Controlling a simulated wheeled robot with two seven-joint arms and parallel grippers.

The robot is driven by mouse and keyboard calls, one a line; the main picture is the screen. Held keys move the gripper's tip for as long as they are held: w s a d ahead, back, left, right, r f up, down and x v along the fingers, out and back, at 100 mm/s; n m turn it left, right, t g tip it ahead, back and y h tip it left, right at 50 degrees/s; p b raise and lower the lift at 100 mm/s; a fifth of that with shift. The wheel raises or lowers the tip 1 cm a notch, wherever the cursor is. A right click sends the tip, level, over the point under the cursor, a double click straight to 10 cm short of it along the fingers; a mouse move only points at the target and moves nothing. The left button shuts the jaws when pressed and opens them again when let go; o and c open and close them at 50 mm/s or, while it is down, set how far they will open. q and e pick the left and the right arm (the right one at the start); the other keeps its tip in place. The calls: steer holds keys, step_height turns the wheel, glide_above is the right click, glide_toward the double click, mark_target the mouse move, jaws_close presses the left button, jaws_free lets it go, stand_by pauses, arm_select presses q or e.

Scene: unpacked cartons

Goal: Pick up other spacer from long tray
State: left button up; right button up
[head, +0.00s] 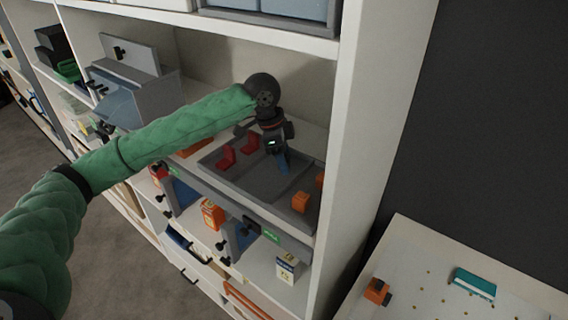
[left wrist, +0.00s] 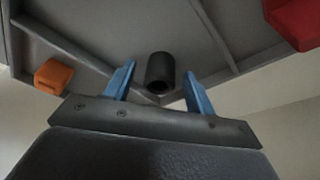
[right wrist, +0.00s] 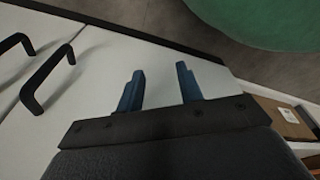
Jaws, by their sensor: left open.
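The spacer is a short black hollow cylinder (left wrist: 160,72) in the left wrist view. It sits in the grey long tray (left wrist: 110,30), with its open end facing the camera. My left gripper (left wrist: 159,88) is open, its two blue fingers on either side of the spacer with gaps visible. In the head view, the left gripper (head: 283,163) points down into the tray (head: 262,186) on the shelf; the spacer is not discernible there. My right gripper (right wrist: 160,88) is open and empty, shown only in the right wrist view, over white drawer fronts.
Red brackets (head: 228,157) lie in the tray's left part. Orange blocks (head: 300,202) stand in its right part, close to the white shelf upright (head: 347,130). A shelf board overhangs the tray. A pegboard table (head: 430,275) with a teal part (head: 474,283) stands at right.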

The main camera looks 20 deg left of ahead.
arm_select(q)
steer(key=c, duration=1)
steer(key=shift+c, duration=0.2)
arm_select(e)
steer(key=shift+w+d, duration=0.1)
steer(key=shift+d, duration=0.05)
arm_select(q)
steer(key=shift+r, duration=0.15)
arm_select(e)
steer(key=shift+r, duration=0.1)
